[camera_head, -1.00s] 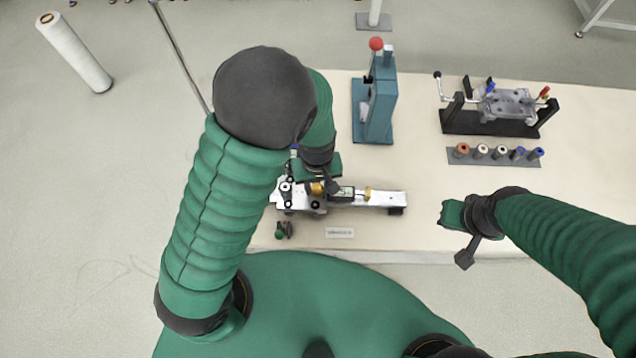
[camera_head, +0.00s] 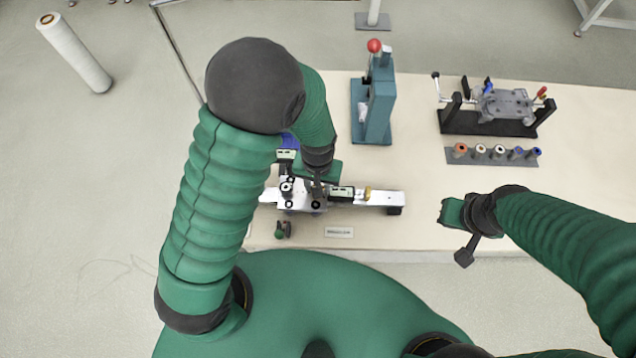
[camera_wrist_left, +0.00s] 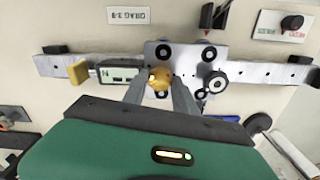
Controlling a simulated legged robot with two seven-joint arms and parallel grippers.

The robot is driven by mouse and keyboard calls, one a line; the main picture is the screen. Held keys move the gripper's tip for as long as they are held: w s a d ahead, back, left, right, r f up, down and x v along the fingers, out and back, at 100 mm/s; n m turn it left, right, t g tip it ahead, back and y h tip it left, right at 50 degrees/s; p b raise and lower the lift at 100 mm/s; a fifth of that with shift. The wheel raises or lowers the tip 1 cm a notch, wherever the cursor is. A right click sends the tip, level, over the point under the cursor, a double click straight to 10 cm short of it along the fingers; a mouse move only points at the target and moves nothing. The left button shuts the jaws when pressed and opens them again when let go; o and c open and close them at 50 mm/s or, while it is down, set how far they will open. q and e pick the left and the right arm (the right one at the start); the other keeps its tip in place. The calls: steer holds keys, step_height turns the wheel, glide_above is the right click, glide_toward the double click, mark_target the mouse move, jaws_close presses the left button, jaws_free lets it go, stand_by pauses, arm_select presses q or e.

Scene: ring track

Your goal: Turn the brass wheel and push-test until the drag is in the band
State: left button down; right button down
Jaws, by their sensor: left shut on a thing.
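The small brass wheel (camera_wrist_left: 159,80) shows in the left wrist view on the silver carriage plate (camera_wrist_left: 185,60). My left gripper (camera_wrist_left: 160,88) has one finger on each side of the wheel and is shut on it. In the head view my left gripper (camera_head: 316,190) is over the carriage and hides the wheel. The carriage sits on a pale rail (camera_head: 383,198). A small display (camera_wrist_left: 118,73) stands beside the carriage; its reading is too small to make out. A label with "DRAG 3-8" (camera_wrist_left: 128,15) lies by the rail. My right gripper (camera_head: 454,214) is apart from everything; its fingers are unclear.
A brass-coloured block (camera_head: 367,194) sits on the rail. A teal press with a red knob (camera_head: 377,105) stands behind. A black-framed fixture (camera_head: 492,120) and a row of several small rollers (camera_head: 498,153) are at the right. The table (camera_head: 420,165) is clear between.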

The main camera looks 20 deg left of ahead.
arm_select(q)
steer(key=shift+w+d+m, duration=0.1)
steer(key=shift+w+m, duration=0.1)
steer(key=shift+m, duration=0.6)
steer(key=c, duration=1)
jaws_free()
steer(key=shift+s, duration=0.1)
step_height(320, 180, up, 17)
steer(key=shift+f, duration=0.1)
